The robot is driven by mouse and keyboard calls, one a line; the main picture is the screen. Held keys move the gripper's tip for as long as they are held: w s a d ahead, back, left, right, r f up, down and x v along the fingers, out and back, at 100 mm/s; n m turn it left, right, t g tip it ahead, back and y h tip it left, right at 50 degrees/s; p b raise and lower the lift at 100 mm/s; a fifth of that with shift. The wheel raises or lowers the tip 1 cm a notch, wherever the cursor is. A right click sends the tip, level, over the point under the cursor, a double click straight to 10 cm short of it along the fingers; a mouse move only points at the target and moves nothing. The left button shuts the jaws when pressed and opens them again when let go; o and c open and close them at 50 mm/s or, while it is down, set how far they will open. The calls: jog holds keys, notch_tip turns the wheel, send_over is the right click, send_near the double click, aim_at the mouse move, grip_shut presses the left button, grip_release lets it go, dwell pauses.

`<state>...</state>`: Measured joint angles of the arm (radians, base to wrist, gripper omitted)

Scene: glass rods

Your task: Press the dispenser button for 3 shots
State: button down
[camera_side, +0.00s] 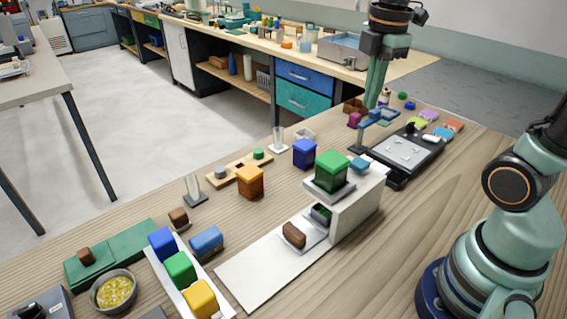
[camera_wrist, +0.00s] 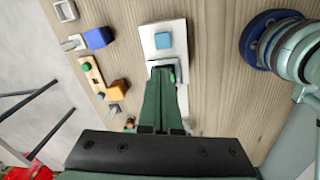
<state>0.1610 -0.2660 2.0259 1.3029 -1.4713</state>
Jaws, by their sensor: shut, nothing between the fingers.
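The dispenser is a white box (camera_side: 357,208) with a light blue square button (camera_side: 359,165) on its top, behind a green block (camera_side: 332,170) on a grey plate. In the wrist view the button (camera_wrist: 164,41) is unobstructed, and the green block is mostly hidden by my fingers. My gripper (camera_side: 371,106) is shut and empty, pointing down. It appears up and behind the dispenser in the side view, apart from the button. In the wrist view my fingertips (camera_wrist: 161,70) overlap the grey plate, just below the button in the picture.
A brown block (camera_side: 293,235) lies on a grey tray before the dispenser. A blue block (camera_side: 304,153) and an orange block (camera_side: 250,181) stand to its left. A blue stand (camera_side: 374,124) and a dark flat device (camera_side: 405,152) are behind it. Bare wood lies to its right.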

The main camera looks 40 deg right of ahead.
aim_at(360, 163)
jog(key=n, duration=0.1)
jog(key=d+n+g, duration=0.1)
jog(key=n, duration=0.1)
jog(key=shift+w+r, duration=0.1)
jog(key=shift+w, duration=0.15)
notch_tip(360, 163, down, 14)
jog(key=shift+f, duration=0.1)
dwell(0.7)
jog(key=shift+s+f, duration=0.1)
jog(key=shift+f, duration=1.15)
jog(key=shift+r, duration=0.1)
notch_tip(360, 163, up, 15)
jog(key=shift+w, duration=0.25)
